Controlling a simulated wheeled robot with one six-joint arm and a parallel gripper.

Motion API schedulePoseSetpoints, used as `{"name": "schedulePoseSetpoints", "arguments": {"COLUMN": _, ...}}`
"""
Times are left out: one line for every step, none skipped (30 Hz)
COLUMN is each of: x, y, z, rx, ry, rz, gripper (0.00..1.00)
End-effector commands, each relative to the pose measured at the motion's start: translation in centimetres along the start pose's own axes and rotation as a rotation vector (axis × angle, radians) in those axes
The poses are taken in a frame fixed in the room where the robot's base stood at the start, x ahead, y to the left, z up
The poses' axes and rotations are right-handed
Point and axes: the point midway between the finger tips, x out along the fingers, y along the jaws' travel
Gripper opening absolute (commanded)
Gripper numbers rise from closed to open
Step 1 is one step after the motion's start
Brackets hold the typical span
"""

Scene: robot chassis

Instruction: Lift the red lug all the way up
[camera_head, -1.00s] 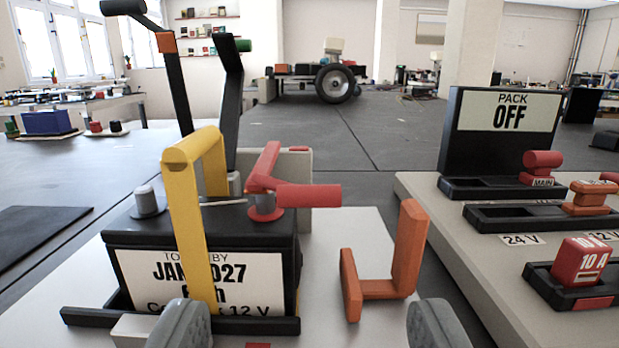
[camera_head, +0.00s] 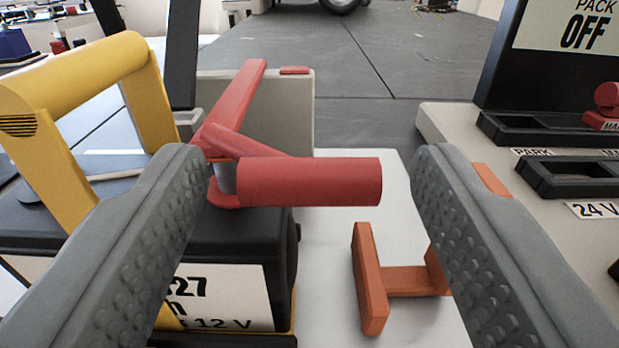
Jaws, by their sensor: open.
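The red lug (camera_head: 310,182) has a thick round red handle pointing right and a red arm slanting up and back. It sits on a grey post at the right end of the black battery's top (camera_head: 225,232). My gripper (camera_head: 310,165) is open, with one grey finger on each side of the lug's handle. The left finger overlaps the lug's left part in the picture, and I cannot tell whether they touch. The right finger is clear of the handle's end. The lug's base is partly hidden behind the left finger.
A yellow handle (camera_head: 85,70) arches over the battery at left. An orange bracket (camera_head: 372,280) stands on the white surface, partly behind the right finger. At right is a panel with black holders (camera_head: 580,178) and a "PACK OFF" sign (camera_head: 580,28). A grey block (camera_head: 290,110) stands behind the lug.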

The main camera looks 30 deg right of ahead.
Motion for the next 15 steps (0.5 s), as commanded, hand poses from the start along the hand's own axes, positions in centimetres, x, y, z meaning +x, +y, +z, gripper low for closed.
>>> {"name": "schedulePoseSetpoints", "arguments": {"x": -0.01, "y": 0.00, "z": 0.00, "rx": 0.000, "ry": 0.000, "rz": 0.000, "gripper": 0.60}}
{"name": "schedulePoseSetpoints", "arguments": {"x": -0.01, "y": 0.00, "z": -0.01, "rx": 0.000, "ry": 0.000, "rz": 0.000, "gripper": 0.58}}
{"name": "schedulePoseSetpoints", "arguments": {"x": -0.02, "y": 0.00, "z": -0.01, "rx": 0.000, "ry": 0.000, "rz": 0.000, "gripper": 0.50}}
{"name": "schedulePoseSetpoints", "arguments": {"x": -0.02, "y": 0.00, "z": -0.01, "rx": 0.000, "ry": 0.000, "rz": 0.000, "gripper": 0.44}}
{"name": "schedulePoseSetpoints", "arguments": {"x": -0.02, "y": 0.00, "z": -0.01, "rx": 0.000, "ry": 0.000, "rz": 0.000, "gripper": 0.38}}
{"name": "schedulePoseSetpoints", "arguments": {"x": -0.02, "y": 0.00, "z": -0.01, "rx": 0.000, "ry": 0.000, "rz": 0.000, "gripper": 0.31}}
{"name": "schedulePoseSetpoints", "arguments": {"x": -0.03, "y": 0.00, "z": -0.01, "rx": 0.000, "ry": 0.000, "rz": 0.000, "gripper": 0.25}}
{"name": "schedulePoseSetpoints", "arguments": {"x": -0.03, "y": 0.00, "z": -0.02, "rx": 0.000, "ry": 0.000, "rz": 0.000, "gripper": 0.19}}
{"name": "schedulePoseSetpoints", "arguments": {"x": -0.03, "y": 0.00, "z": -0.02, "rx": 0.000, "ry": 0.000, "rz": 0.000, "gripper": 0.11}}
{"name": "schedulePoseSetpoints", "arguments": {"x": -0.03, "y": 0.00, "z": -0.02, "rx": 0.000, "ry": 0.000, "rz": 0.000, "gripper": 0.05}}
{"name": "schedulePoseSetpoints", "arguments": {"x": -0.03, "y": 0.00, "z": -0.02, "rx": 0.000, "ry": 0.000, "rz": 0.000, "gripper": 0.00}}
{"name": "schedulePoseSetpoints", "arguments": {"x": -0.03, "y": 0.00, "z": -0.02, "rx": 0.000, "ry": 0.000, "rz": 0.000, "gripper": 0.00}}
{"name": "schedulePoseSetpoints", "arguments": {"x": -0.03, "y": 0.00, "z": -0.02, "rx": 0.000, "ry": 0.000, "rz": 0.000, "gripper": 0.00}}
{"name": "schedulePoseSetpoints", "arguments": {"x": -0.03, "y": 0.00, "z": -0.04, "rx": 0.000, "ry": -0.001, "rz": 0.000, "gripper": 0.00}}
{"name": "schedulePoseSetpoints", "arguments": {"x": -0.03, "y": 0.00, "z": -0.07, "rx": 0.000, "ry": -0.002, "rz": 0.000, "gripper": 0.00}}
